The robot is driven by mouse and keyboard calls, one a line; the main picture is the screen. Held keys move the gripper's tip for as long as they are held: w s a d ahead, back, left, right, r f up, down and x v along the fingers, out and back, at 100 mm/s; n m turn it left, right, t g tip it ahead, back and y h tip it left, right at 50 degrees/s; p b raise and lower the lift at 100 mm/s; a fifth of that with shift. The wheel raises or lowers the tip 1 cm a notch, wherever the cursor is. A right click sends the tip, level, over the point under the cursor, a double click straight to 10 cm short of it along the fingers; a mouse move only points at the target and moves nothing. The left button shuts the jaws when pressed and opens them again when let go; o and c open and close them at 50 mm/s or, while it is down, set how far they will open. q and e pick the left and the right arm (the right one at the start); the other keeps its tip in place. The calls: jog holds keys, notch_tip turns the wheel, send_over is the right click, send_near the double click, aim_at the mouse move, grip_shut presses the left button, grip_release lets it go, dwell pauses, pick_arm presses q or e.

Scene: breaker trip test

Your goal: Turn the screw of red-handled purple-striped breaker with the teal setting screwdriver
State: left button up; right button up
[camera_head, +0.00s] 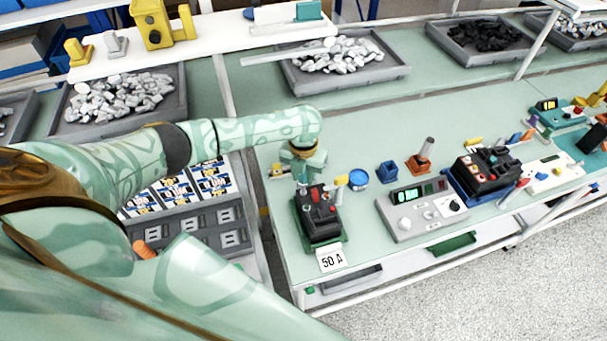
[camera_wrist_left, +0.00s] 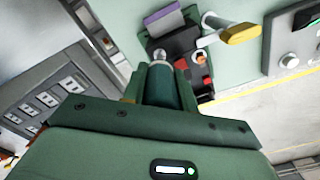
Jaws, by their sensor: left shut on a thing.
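The black breaker (camera_head: 318,215) stands at the left front of the green bench, with red parts on top, behind a white "50 A" card. In the left wrist view the breaker (camera_wrist_left: 186,45) shows red parts and a purple piece (camera_wrist_left: 163,18) beside it. My left gripper (camera_head: 303,170) is right above the far side of the breaker, pointing down. It is shut on a dark teal handle, which I take as the setting screwdriver (camera_wrist_left: 167,88). A silver part (camera_wrist_left: 160,56) shows at its far end; I cannot tell whether it touches the screw. My right gripper is not in view.
A blue round pot (camera_head: 358,179), a blue block (camera_head: 388,172) and an orange stand (camera_head: 418,164) are right of the breaker. A grey meter box (camera_head: 424,210) stands near the front edge. A yellow-ended white lever (camera_wrist_left: 236,33) sticks out beside the breaker.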

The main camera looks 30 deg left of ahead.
pick_arm(q)
jog(key=shift+m, duration=1.2)
jog(key=shift+m+b, duration=0.35)
jog(key=shift+m, duration=0.65)
jog(key=shift+m, duration=1)
jog(key=shift+m+b, duration=0.45)
jog(key=shift+m, duration=0.55)
